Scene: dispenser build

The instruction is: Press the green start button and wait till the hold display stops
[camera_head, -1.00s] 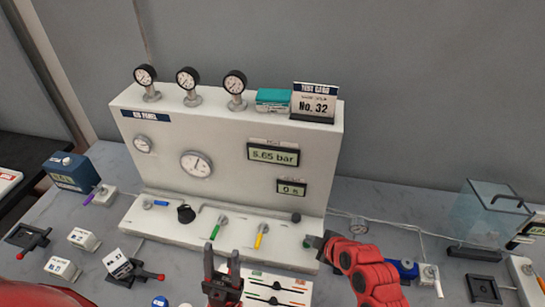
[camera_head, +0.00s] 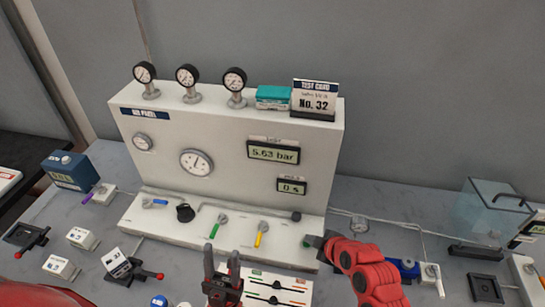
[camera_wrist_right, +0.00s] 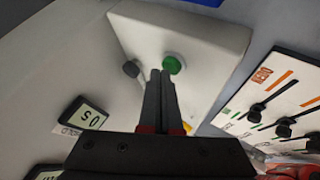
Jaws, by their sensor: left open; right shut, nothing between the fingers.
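The green start button (camera_head: 306,243) is at the right end of the white panel's lower ledge. It also shows in the right wrist view (camera_wrist_right: 172,64). My right gripper (camera_head: 317,241) is shut and empty, its fingertips (camera_wrist_right: 161,73) right at the button. I cannot tell whether they touch it. The hold display (camera_head: 291,187) on the panel face reads 0 s and also shows in the right wrist view (camera_wrist_right: 86,115). My left gripper (camera_head: 222,258) is open and empty in front of the ledge, left of the button.
The pressure display (camera_head: 273,151) reads 5.63 bar. A dark knob (camera_head: 296,216) sits behind the button. Green (camera_head: 214,230) and yellow (camera_head: 259,235) valve handles stand on the ledge. A slider board (camera_head: 275,285) lies in front, beside my left gripper. A clear box (camera_head: 490,208) stands at right.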

